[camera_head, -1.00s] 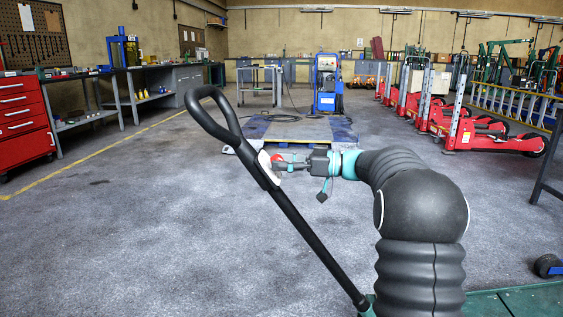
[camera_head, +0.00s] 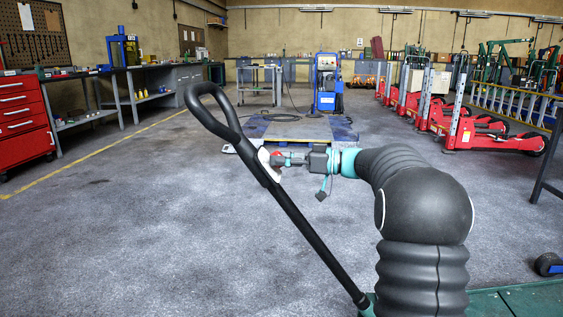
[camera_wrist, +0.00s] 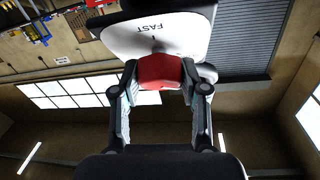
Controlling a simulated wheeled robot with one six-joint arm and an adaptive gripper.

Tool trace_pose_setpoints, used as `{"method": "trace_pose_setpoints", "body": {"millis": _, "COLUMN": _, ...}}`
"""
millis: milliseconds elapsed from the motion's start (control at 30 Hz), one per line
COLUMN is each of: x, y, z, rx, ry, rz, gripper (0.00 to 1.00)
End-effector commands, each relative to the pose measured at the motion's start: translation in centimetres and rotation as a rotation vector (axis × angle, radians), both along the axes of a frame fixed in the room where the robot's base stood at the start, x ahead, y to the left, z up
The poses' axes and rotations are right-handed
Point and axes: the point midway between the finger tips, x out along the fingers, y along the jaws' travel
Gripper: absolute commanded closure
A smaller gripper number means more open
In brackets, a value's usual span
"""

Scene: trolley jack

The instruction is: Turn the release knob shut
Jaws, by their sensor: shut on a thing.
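The red release knob (camera_wrist: 159,71) sits on a white plate (camera_wrist: 160,38) marked FAST, on the black jack handle (camera_head: 302,227). In the wrist view my gripper (camera_wrist: 160,85) has one finger on each side of the knob and is shut on it. In the head view the gripper (camera_head: 282,159) reaches the handle from the right, at the white plate, and a little of the red knob (camera_head: 276,160) shows there. The handle leans up to the left and ends in a loop grip (camera_head: 212,108). The knob's exact turn angle cannot be told.
A green jack body (camera_head: 515,302) shows at the lower right. A red tool cabinet (camera_head: 22,122) and workbenches stand at the left. Red jacks (camera_head: 490,135) line the right side. A low platform (camera_head: 297,131) lies behind the handle. The floor at left is clear.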

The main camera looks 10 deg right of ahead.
Motion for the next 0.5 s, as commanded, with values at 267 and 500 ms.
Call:
{"method": "trace_pose_setpoints", "body": {"millis": 267, "x": -0.17, "y": 0.09, "z": -0.28, "rx": 0.049, "ry": 0.151, "rz": -0.116, "gripper": 0.91}}
{"method": "trace_pose_setpoints", "body": {"millis": 500, "x": -0.22, "y": 0.09, "z": -0.10, "rx": 0.107, "ry": 0.329, "rz": -0.246, "gripper": 0.91}}
